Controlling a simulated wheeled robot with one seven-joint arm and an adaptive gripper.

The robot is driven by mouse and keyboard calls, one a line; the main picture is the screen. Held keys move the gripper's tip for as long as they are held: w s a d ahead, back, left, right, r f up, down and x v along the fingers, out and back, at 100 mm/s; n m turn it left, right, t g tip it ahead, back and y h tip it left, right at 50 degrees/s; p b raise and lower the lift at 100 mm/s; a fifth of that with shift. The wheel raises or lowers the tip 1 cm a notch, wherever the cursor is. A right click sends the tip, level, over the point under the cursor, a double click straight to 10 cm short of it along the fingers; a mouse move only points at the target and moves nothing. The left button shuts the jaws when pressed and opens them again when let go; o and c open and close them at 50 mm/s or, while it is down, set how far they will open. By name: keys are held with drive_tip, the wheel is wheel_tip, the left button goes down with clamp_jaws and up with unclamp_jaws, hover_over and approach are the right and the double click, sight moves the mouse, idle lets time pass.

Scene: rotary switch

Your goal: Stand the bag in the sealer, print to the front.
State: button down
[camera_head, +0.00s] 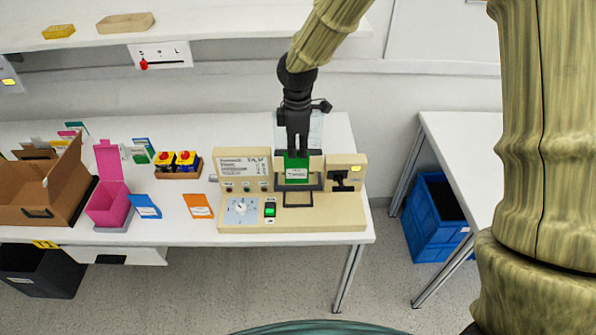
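The sealer (330,212) is a cream bench machine at the right end of the white table. The bag (296,165) is green with a pale printed label (296,173) that faces the front. It is upright in the gap at the middle of the sealer, behind a dark bar. My gripper (297,153) is black and points down at the bag's top from above. Its fingers are close together and look shut on the bag's upper part. A clear sheet shows behind the fingers; I cannot tell whether it belongs to the bag. The bag's lower edge is hidden.
The sealer's front has a dial (240,209) and a green-lit switch (270,210). To its left are an orange card (198,206), a blue card (145,206), a pink box (108,200) and a brown carton (45,195). A shelf (200,22) runs above. A blue crate (425,225) stands between the tables.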

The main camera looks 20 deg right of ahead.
sight(298, 167)
wheel_tip(298, 167, down, 6)
drive_tip(key=shift+s+r+p, duration=0.1)
drive_tip(key=shift+r+p, duration=0.1)
drive_tip(key=shift+p, duration=0.55)
drive_tip(key=shift+s+f+p, duration=0.15)
drive_tip(key=shift+f+p, duration=0.15)
drive_tip(key=shift+f, duration=0.2)
drive_tip(key=shift+f+p, duration=0.45)
drive_tip(key=shift+f, duration=1.3)
drive_tip(key=c, duration=1.6)
unclamp_jaws()
drive_tip(key=shift+c, duration=0.2)
drive_tip(key=shift+r, duration=0.1)
drive_tip(key=shift+r, duration=0.2)
wheel_tip(298, 167, up, 12)
drive_tip(key=b, duration=0.4)
